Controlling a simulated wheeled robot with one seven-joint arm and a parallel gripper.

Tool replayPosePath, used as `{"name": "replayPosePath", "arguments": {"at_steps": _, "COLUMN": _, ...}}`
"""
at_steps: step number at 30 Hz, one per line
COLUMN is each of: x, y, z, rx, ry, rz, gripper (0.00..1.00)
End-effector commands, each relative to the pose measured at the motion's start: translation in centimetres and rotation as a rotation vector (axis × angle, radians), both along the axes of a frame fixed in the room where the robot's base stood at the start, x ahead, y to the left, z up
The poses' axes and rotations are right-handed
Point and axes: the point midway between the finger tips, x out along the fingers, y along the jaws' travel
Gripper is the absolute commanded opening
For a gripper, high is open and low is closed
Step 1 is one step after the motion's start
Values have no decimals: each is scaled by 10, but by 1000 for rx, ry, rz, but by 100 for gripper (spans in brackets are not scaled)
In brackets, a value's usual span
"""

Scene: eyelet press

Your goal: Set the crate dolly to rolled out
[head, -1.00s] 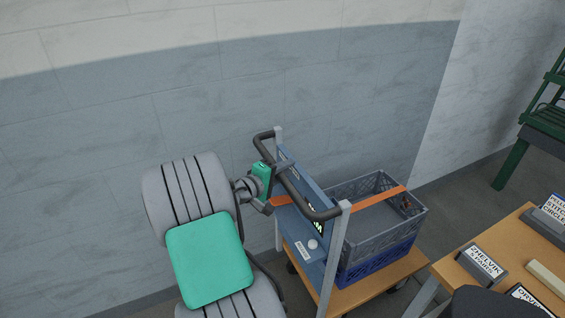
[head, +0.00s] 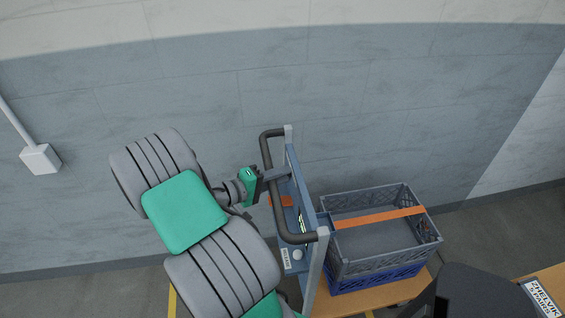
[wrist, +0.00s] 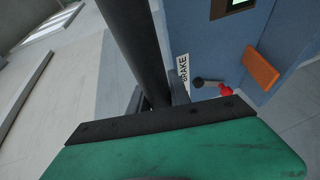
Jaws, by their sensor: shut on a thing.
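The crate dolly has a wooden deck (head: 385,297), a blue upright panel (head: 302,190) and a dark push handle (head: 276,200). It carries a grey crate (head: 345,251) stacked on a blue crate (head: 380,279), with an orange strap (head: 378,218) across the top. My gripper (head: 272,176) is shut on the handle's long bar. In the wrist view the handle (wrist: 132,45) runs down to the jaw, which hides the grip itself. A BRAKE label (wrist: 183,72), a red-tipped lever (wrist: 224,90) and an orange tab (wrist: 262,68) show on the panel.
A dark rounded object (head: 470,290) and a table (head: 549,284) with a sign (head: 541,299) stand at the lower right. The wall (head: 200,90) is behind the dolly, with a white box (head: 40,158) at left. Yellow floor line (head: 172,300) shows at the lower left.

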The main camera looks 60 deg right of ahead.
Motion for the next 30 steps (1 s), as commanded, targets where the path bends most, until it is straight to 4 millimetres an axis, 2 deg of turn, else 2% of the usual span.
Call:
{"name": "replayPosePath", "arguments": {"at_steps": 17, "x": 6, "y": 7, "z": -1, "rx": 0, "ry": -1, "rz": -1, "gripper": 0}}
{"name": "replayPosePath", "arguments": {"at_steps": 18, "x": 6, "y": 7, "z": -1, "rx": 0, "ry": -1, "rz": -1, "gripper": 26}}
{"name": "replayPosePath", "arguments": {"at_steps": 25, "x": 4, "y": 6, "z": 0, "rx": -1, "ry": 0, "rz": -7, "gripper": 45}}
{"name": "replayPosePath", "arguments": {"at_steps": 30, "x": 4, "y": 6, "z": 0, "rx": -1, "ry": 0, "rz": -7, "gripper": 45}}
